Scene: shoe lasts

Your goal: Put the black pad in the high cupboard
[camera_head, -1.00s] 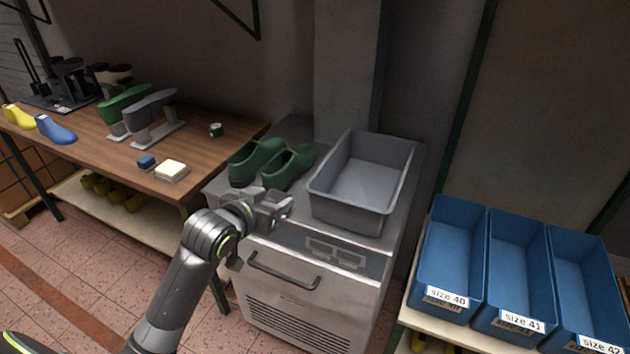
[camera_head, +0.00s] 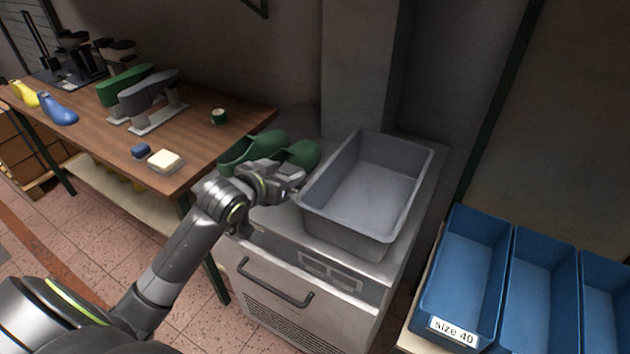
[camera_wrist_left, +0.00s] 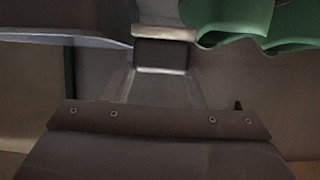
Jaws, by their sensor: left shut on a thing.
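My left gripper (camera_head: 291,180) is in front of the green shoes on the grey metal cabinet, beside the grey bin. It is shut on a small dark block, which I take for the black pad (camera_wrist_left: 160,55). In the left wrist view this block shows at top centre, with a pale strip along its upper edge. In the head view the gripper hides it and I cannot make it out. No high cupboard is in view. My right gripper is not in view.
The grey bin (camera_head: 352,228) stands empty on the cabinet, close to the green shoes (camera_head: 252,147). Blue bins (camera_head: 470,262) stand at the right.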

